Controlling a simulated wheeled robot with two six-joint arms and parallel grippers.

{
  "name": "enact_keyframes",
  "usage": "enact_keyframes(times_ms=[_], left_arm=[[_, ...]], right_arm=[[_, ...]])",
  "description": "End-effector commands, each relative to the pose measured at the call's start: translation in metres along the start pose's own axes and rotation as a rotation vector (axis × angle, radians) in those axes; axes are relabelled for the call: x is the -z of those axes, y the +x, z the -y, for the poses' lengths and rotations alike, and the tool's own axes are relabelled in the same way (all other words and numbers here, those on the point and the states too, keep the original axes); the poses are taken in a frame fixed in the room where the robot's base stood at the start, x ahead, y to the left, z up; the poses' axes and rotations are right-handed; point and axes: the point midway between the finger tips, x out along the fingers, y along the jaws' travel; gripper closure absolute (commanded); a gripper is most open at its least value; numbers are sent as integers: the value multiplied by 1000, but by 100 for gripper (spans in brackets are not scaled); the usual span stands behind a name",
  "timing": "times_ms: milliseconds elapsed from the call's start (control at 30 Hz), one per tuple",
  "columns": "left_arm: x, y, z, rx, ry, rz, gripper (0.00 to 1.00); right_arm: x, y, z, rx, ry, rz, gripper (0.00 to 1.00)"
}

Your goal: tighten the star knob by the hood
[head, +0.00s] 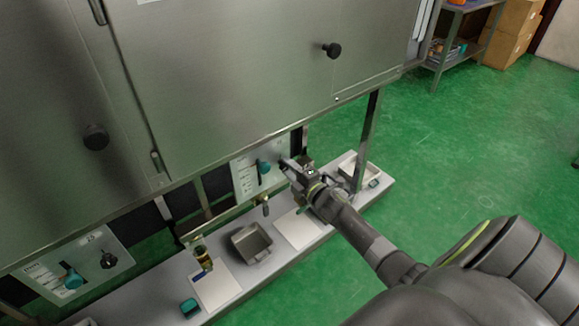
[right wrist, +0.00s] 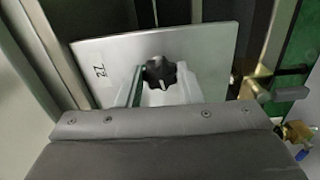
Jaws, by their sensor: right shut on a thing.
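A black star knob (right wrist: 161,72) sits on a pale metal plate (right wrist: 215,52) marked with a number in the right wrist view. The fingers of my right gripper (right wrist: 160,84) are on both sides of the knob and shut on it. In the head view my right gripper (head: 287,164) reaches to the right end of the panel (head: 244,180) under the steel hood (head: 250,80). The gripper mostly hides the knob there. A teal lever (head: 263,167) is just left of the gripper. My left gripper is not in view.
A second panel (head: 40,272) with another black star knob (head: 108,260) and a teal handle (head: 72,278) is at lower left. A grey ledge (head: 330,232) below carries a metal tray (head: 250,242) and white sheets. The hood's lower edge hangs close above my gripper.

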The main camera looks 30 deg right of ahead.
Motion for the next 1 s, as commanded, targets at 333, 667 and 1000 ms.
enact_keyframes(times_ms=[333,667,1000], left_arm=[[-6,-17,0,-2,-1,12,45],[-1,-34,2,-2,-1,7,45],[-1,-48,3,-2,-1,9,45]], right_arm=[[0,0,-1,3,331,2,90],[0,-1,0,3,644,3,90],[0,0,0,2,966,3,90]])
